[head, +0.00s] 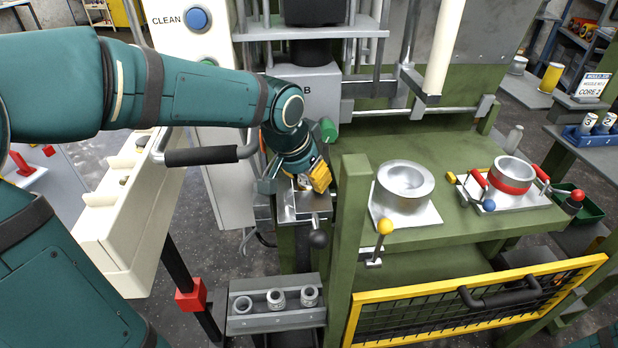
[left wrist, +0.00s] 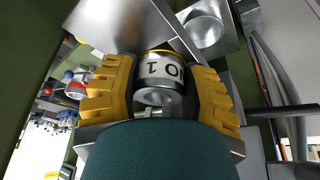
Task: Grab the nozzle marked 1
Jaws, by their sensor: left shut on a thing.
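In the head view, my left gripper (head: 312,180) is low over a metal fixture (head: 302,208) left of the green post. The nozzle is mostly hidden there by the fingers. I cannot tell whether it touches the fixture. My right gripper is not in view.
A grey rack (head: 240,323) with several metal rings stands below. A blue bin (head: 580,138) at the right holds nozzles marked 3 and 2. The green bench (head: 455,225), its yellow-framed guard (head: 400,300) and a black-handled bar (head: 195,157) stand close to the arm.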

